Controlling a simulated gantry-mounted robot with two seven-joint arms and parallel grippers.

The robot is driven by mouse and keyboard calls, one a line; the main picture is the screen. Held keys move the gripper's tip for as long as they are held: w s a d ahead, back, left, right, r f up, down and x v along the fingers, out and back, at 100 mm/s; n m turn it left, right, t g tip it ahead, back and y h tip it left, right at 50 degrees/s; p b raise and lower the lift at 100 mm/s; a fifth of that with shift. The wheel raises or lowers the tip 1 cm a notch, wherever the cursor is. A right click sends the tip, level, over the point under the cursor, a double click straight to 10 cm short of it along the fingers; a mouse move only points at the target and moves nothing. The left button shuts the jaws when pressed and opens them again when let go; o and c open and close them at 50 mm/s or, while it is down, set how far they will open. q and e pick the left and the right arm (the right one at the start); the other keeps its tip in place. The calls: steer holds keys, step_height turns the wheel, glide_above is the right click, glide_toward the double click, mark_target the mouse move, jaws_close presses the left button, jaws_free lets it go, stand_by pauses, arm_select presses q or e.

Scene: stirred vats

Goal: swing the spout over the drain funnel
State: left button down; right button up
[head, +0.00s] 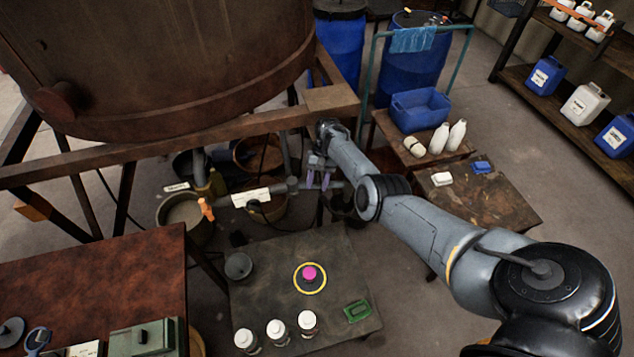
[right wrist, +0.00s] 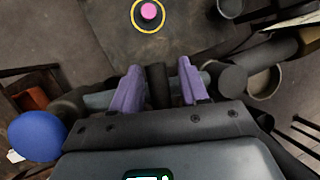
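A grey pipe that looks like the spout (head: 336,184) runs sideways from a dark valve body (head: 291,185) under the vat. In the right wrist view the pipe (right wrist: 98,99) passes behind the fingers. My right gripper (head: 318,179) is at this pipe, its two purple fingers apart. In the right wrist view, a dark upright stub (right wrist: 158,85) stands between the fingers, with gaps visible on both sides. I cannot tell whether either finger touches it. A dark vessel (head: 345,206), partly hidden by my arm, may be the drain funnel. My left gripper is not in view.
The rusty vat (head: 170,60) and its frame beam (head: 180,137) stand close above. A low table (head: 270,310) holds a pink button (head: 309,273), a grey cup (head: 238,265) and white-capped jars. A bucket (head: 185,212) stands left.

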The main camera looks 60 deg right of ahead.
steer(key=s+v, duration=0.1)
steer(key=v, duration=0.9)
steer(key=shift+w+d+r, duration=0.15)
steer(key=shift+w+r, duration=0.25)
steer(key=shift+w, duration=0.15)
